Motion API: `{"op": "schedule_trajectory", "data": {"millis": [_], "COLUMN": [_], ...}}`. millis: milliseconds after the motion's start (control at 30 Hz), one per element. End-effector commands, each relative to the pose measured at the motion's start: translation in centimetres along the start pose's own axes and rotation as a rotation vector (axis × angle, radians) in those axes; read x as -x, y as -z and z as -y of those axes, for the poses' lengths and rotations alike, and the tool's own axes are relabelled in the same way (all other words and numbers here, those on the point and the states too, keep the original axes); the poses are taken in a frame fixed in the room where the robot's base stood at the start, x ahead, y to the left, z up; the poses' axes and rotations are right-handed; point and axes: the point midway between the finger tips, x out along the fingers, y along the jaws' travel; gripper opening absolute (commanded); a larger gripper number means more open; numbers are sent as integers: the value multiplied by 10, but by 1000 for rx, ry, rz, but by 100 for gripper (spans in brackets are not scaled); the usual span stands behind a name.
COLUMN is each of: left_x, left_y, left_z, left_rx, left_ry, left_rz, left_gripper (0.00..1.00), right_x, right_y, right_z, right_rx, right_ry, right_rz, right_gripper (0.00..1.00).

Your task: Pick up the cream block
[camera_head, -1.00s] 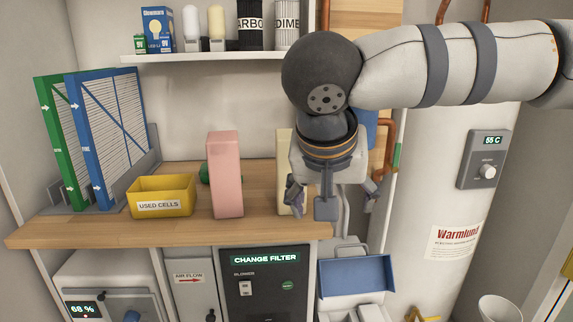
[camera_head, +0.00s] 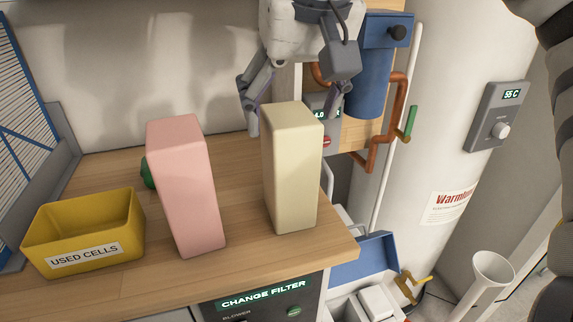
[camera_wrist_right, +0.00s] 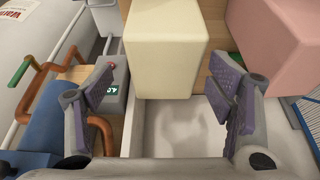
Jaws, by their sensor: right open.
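The cream block (camera_head: 291,168) stands upright on the wooden counter (camera_head: 240,248) near its right end. My right gripper (camera_head: 295,112) is open above and behind the block's top, its fingers pointing down. In the right wrist view the cream block (camera_wrist_right: 166,45) lies ahead of the open fingers (camera_wrist_right: 163,95), roughly centred, with nothing held. Whether a finger touches the block cannot be told. My left gripper is in neither view.
A pink block (camera_head: 187,188) stands left of the cream one. A yellow bin (camera_head: 84,232) labelled USED CELLS is at the left, with a green object (camera_head: 147,172) partly hidden behind the pink block. Copper pipes (camera_head: 392,115) and a white tank (camera_head: 440,120) are at the right.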

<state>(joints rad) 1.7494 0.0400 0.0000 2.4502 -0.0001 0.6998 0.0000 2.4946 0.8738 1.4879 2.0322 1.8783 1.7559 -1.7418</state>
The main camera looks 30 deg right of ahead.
Motion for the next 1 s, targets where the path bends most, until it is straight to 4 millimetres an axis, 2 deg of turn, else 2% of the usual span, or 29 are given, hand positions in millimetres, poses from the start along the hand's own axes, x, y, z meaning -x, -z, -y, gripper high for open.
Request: {"op": "schedule_trajectory", "data": {"millis": [233,500,567,833,1000], "left_x": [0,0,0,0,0], "left_y": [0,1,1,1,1], "left_z": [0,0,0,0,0], "left_rx": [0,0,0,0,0], "left_ry": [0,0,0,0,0], "left_rz": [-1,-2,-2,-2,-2], "left_gripper": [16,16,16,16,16], "right_x": [-45,-50,-50,-50,-49], "right_y": [-3,-2,-2,-2,0], "right_z": [3,4,4,3,4], "right_rx": [-1,-2,-2,-2,-4], "right_ry": [-1,1,0,0,3], "right_rz": [3,-2,-2,-1,-8], "right_gripper": [75,75,64,2,0]}}
